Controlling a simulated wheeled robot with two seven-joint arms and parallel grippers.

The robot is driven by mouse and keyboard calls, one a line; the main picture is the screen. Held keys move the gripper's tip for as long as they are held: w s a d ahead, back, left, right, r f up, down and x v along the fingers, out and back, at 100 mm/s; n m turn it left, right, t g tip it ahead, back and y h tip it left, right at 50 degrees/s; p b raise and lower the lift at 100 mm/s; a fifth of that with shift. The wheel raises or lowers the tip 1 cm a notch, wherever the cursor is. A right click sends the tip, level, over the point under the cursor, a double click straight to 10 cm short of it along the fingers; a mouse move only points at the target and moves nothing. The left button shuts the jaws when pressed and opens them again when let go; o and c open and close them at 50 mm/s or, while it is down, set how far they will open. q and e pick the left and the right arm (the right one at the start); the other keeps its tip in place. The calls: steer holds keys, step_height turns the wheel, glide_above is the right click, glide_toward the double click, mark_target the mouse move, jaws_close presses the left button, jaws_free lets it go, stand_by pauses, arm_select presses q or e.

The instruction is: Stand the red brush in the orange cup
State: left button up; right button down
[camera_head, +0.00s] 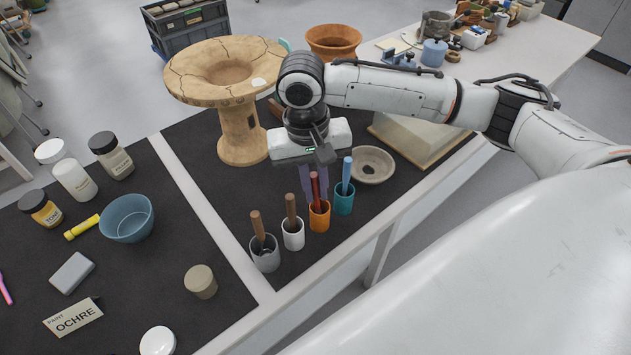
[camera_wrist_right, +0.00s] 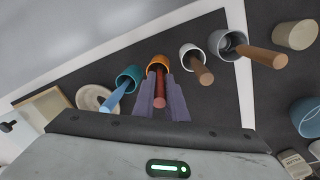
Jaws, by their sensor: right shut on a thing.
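The orange cup (camera_head: 319,220) stands on the dark mat in a row of cups, and it also shows in the right wrist view (camera_wrist_right: 153,60). The red brush (camera_head: 315,181) is upright with its lower end inside the orange cup's mouth. In the right wrist view the red brush (camera_wrist_right: 160,88) lies between the two purple-grey fingers. My right gripper (camera_head: 314,192) points down over the cup and is shut on the brush. Whether the brush touches the cup's bottom is hidden inside the cup. My left gripper is not in view.
A teal cup (camera_head: 344,203) with a blue brush stands close to the right. A white cup (camera_head: 293,240) and a grey cup (camera_head: 265,261), each with a brown-handled tool, stand to the left. A large cracked clay vessel (camera_head: 243,140) and a shallow ring-shaped bowl (camera_head: 373,158) are behind.

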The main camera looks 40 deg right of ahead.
steer(key=c, duration=1.7)
jaws_free()
steer(key=shift+r, duration=0.1)
steer(key=r, duration=1)
steer(key=shift+w+a+p, duration=0.2)
steer(key=shift+a+p, duration=0.2)
